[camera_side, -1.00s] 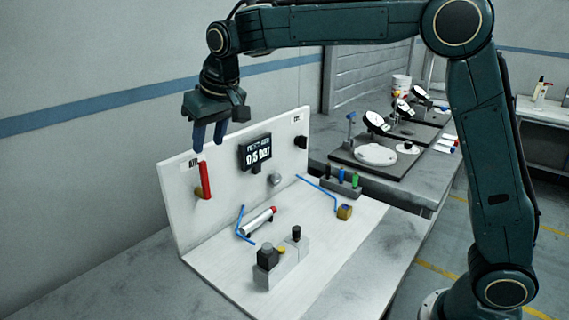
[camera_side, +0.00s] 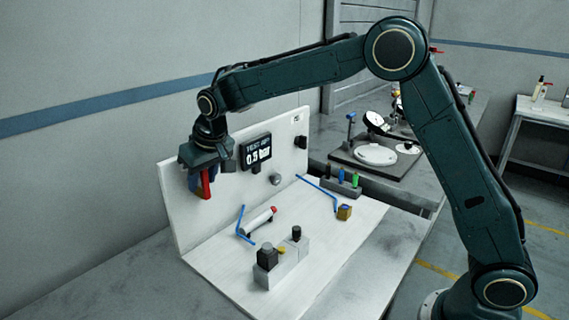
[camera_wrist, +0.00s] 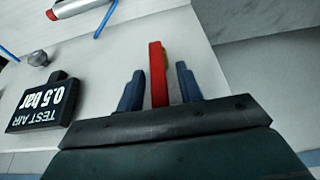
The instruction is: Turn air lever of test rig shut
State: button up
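The red air lever (camera_side: 206,184) is on the upright white panel of the test rig (camera_side: 180,215), at its left side. In the wrist view the lever (camera_wrist: 158,75) stands between the two blue fingers of my gripper (camera_wrist: 160,88), with a visible gap on each side. My gripper (camera_side: 201,184) is open around the lever in the side view, where its body hides the lever's upper part. The display (camera_side: 256,151) on the panel reads 0.5 bar, and it also shows in the wrist view (camera_wrist: 42,102).
On the rig's base lie a silver cylinder with a red end (camera_side: 260,220), blue tubes (camera_side: 241,226) and a grey valve block (camera_side: 283,266). A grey knob (camera_side: 275,179) sticks out right of the lever. A bench with gauges (camera_side: 375,155) stands behind.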

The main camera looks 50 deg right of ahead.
grip_shut()
jog(key=shift+d+y, duration=0.2)
jog(key=shift+y, duration=0.1)
dwell(0.4)
jog(key=shift+w+d+f+m+t+y, duration=0.1)
jog(key=shift+d+f+m+y, duration=0.3)
jog(key=shift+y, duration=0.9)
jog(key=shift+s+d+f+m+t+y, duration=0.1)
jog(key=shift+d+m+y, duration=0.15)
jog(key=shift+d+y, duration=0.75)
jog(key=shift+w+d+f+m+t+y, duration=0.1)
jog(key=shift+d+f+m+y, duration=0.2)
jog(key=shift+y, duration=1.3)
jog(key=shift+a+r, duration=0.1)
grip_release()
